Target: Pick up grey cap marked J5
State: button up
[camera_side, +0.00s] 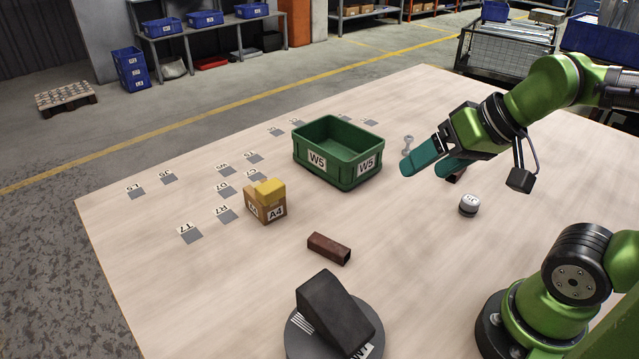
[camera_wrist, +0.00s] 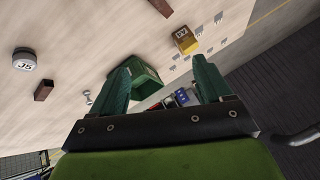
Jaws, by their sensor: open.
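The grey cap marked J5 (camera_side: 468,206) is a short round piece with a pale top and a dark lower band. It stands upright on the table at the right, in front of my gripper. It also shows at the upper left of the wrist view (camera_wrist: 25,60), where its J5 mark is readable. My gripper (camera_side: 424,169) is above the table, beyond the cap and to its left in the side view. Its teal fingers are apart, with nothing held between them. In the wrist view the fingers (camera_wrist: 160,85) point away from the cap, which lies well outside them.
A green bin marked W5 (camera_side: 340,150) stands left of my gripper. Bare table surrounds the cap.

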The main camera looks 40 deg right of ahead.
jog(key=n+g+h, duration=0.3)
jog(key=n+g, duration=0.3)
jog(key=g, duration=0.1)
send_over(472, 200)
jog(key=a, duration=0.1)
notch_tip(472, 200, down, 6)
jog(key=f, duration=1.1)
jog(key=d+f, duration=0.1)
jog(key=f, duration=0.4)
jog(key=shift+f, duration=0.35)
jog(key=shift+c, duration=0.4)
jog(key=shift+r, duration=0.1)
jog(key=c, duration=1.1)
